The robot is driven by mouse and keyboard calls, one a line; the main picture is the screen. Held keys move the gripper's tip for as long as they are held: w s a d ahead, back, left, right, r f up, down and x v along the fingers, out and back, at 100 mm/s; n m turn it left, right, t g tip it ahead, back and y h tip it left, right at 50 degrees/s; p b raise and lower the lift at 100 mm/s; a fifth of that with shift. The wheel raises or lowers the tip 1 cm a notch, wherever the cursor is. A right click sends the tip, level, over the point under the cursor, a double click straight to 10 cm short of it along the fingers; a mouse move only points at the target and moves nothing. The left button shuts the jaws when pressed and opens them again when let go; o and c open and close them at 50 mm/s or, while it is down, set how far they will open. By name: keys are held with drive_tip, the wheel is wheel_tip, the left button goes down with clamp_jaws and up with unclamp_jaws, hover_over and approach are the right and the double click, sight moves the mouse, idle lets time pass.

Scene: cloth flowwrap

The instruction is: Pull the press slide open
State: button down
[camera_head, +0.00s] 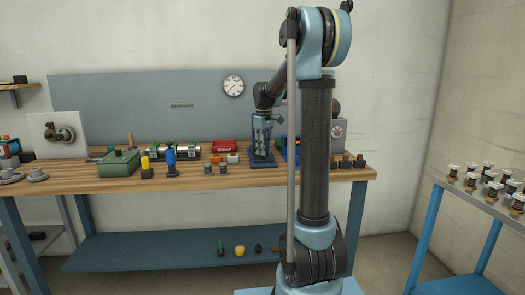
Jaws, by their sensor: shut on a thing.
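The press (263,163) is a small blue-based device standing on the wooden workbench, near the middle of the picture. My arm reaches over the bench, and my gripper (263,126) points down at the press from above. It is shut on a part of the press, which I take to be the press slide. The slide is small and mostly hidden by my gripper, so how far open it stands cannot be told.
The workbench (215,181) holds a green box (118,164), yellow and blue tools, red bins (223,146) and small dark parts. My own arm covers part of the bench's right side. A blue-legged rack (470,205) with several small fittings stands at the right.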

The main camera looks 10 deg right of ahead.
drive_tip(key=s, duration=0.8)
drive_tip(key=shift+s, duration=0.35)
drive_tip(key=c, duration=1.4)
unclamp_jaws()
wheel_tip(320, 180, up, 12)
drive_tip(key=shift+w, duration=0.1)
